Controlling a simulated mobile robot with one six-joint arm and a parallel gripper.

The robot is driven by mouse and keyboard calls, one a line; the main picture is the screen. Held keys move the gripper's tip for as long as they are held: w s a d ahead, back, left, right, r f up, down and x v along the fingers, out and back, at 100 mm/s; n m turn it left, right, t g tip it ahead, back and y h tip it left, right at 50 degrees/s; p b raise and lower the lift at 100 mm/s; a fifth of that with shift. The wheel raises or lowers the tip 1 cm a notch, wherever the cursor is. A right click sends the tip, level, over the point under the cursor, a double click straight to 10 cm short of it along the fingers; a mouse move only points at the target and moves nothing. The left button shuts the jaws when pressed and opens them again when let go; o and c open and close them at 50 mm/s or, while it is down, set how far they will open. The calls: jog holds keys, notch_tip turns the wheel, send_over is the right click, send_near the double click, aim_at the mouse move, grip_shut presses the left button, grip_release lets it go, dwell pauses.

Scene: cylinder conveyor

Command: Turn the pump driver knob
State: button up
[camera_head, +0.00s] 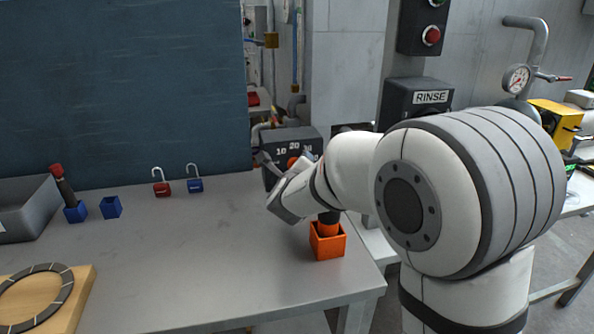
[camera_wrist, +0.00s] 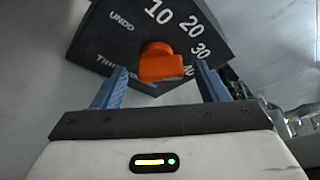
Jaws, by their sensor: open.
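An orange knob (camera_wrist: 160,64) sits on a dark dial box (camera_wrist: 95,45) marked UNDO, 10, 20 and 30. No label reading pump driver is legible. The box (camera_head: 312,142) also shows at the table's back right corner in the head view, its knob (camera_head: 293,161) partly hidden by my arm. My gripper (camera_wrist: 159,84) is open. In the wrist view its two blue fingers point at the dial, one on each side of the knob. The knob appears between and just beyond the fingertips; contact is not visible.
An orange holder (camera_head: 327,247) with a dark-topped orange piece stands below my wrist. Blue holders (camera_head: 111,207), two padlocks (camera_head: 195,185) and a grey bin (camera_head: 25,215) stand left. A RINSE box (camera_head: 415,97) hangs behind my arm. The table's middle is clear.

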jog(key=shift+w, duration=0.25)
jog(key=shift+c, duration=0.6)
